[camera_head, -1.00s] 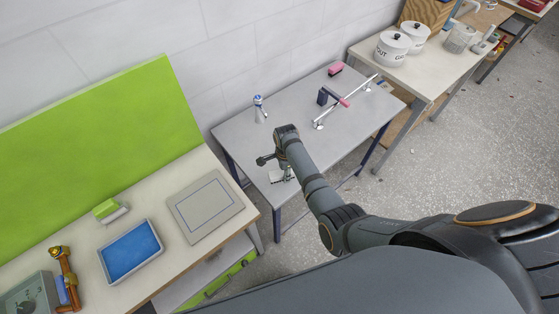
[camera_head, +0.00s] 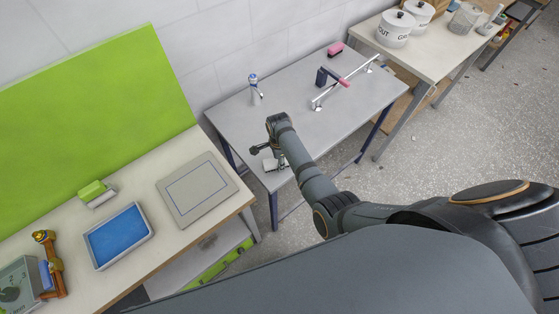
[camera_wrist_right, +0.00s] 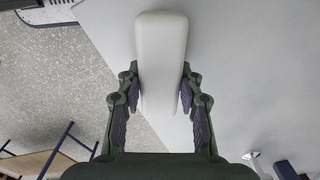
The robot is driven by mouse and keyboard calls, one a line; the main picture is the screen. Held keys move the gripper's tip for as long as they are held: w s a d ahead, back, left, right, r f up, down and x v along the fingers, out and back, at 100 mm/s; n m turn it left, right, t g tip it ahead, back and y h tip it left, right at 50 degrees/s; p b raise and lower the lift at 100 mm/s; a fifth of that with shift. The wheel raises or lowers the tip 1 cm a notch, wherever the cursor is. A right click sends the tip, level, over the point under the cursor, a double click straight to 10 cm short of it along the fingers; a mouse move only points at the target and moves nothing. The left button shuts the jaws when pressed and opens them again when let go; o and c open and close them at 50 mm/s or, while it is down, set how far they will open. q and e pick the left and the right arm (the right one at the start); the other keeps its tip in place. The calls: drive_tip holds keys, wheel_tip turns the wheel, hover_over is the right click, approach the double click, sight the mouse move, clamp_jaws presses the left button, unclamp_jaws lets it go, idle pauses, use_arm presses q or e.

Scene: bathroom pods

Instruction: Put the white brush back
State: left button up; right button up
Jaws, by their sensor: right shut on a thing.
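The white brush (camera_wrist_right: 161,62) shows in the right wrist view as a smooth, pale, rounded block. My right gripper (camera_wrist_right: 158,90) is shut on it, with one finger against each long side. In the head view, the right gripper (camera_head: 270,158) is low over the near left corner of the grey table (camera_head: 300,125), and the white brush (camera_head: 273,164) shows small below it. I cannot tell whether the brush touches the tabletop. My left gripper is not in view.
A metal rail (camera_head: 345,82) with a dark and pink item (camera_head: 328,77) is to the right, with a pink block (camera_head: 335,48) behind. A blue tray (camera_head: 118,236) and a grey board (camera_head: 197,190) lie on the left bench.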

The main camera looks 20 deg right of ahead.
drive_tip(key=o, duration=1.1)
drive_tip(key=shift+w+d+f, duration=0.1)
drive_tip(key=shift+w, duration=0.05)
drive_tip(key=shift+o, duration=0.6)
drive_tip(key=shift+r, duration=0.55)
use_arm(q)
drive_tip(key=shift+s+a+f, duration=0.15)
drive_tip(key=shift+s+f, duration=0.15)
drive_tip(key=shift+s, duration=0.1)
use_arm(e)
wheel_tip(320, 180, up, 12)
drive_tip(key=shift+f, duration=0.25)
